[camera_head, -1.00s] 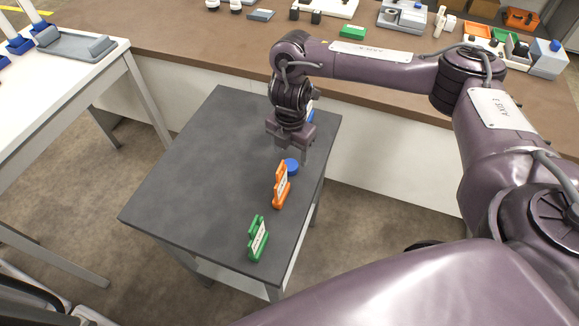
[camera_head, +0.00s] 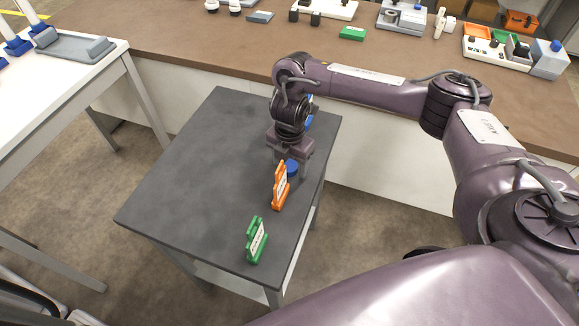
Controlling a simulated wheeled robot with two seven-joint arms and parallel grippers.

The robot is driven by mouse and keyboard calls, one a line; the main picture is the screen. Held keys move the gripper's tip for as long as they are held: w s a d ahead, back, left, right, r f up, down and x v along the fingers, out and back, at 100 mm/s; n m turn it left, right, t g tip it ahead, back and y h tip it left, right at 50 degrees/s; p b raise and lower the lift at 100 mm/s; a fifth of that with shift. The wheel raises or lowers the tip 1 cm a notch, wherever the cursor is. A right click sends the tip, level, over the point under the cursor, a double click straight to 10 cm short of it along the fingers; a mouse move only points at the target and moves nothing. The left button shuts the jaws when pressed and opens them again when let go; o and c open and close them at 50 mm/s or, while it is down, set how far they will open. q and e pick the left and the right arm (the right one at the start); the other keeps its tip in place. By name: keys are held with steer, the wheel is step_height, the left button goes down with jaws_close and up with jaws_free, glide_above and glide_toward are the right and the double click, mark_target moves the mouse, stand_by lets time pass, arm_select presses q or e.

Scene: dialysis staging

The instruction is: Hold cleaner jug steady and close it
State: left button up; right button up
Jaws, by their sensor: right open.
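A round blue cap (camera_head: 292,167) lies on the dark grey table, close behind the orange label stand. My right gripper (camera_head: 291,161) points down just over the cap with its fingers apart, one on each side of it. I cannot tell whether they touch it. Another blue item (camera_head: 309,117) stands farther back, mostly hidden behind my right wrist; I cannot tell whether it is the cleaner jug. No jug is clearly visible on this table. My left gripper is not in view.
An orange label stand (camera_head: 281,187) is right in front of the gripper, and a green one (camera_head: 256,240) is nearer the front. The left part of the grey table (camera_head: 190,185) is clear. A brown counter (camera_head: 235,40) with equipment runs behind; a white table (camera_head: 60,95) stands left.

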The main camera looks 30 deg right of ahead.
mark_target(290, 165)
steer(key=c, duration=1)
steer(key=shift+r+p, duration=3.15)
steer(key=shift+r, duration=6.85)
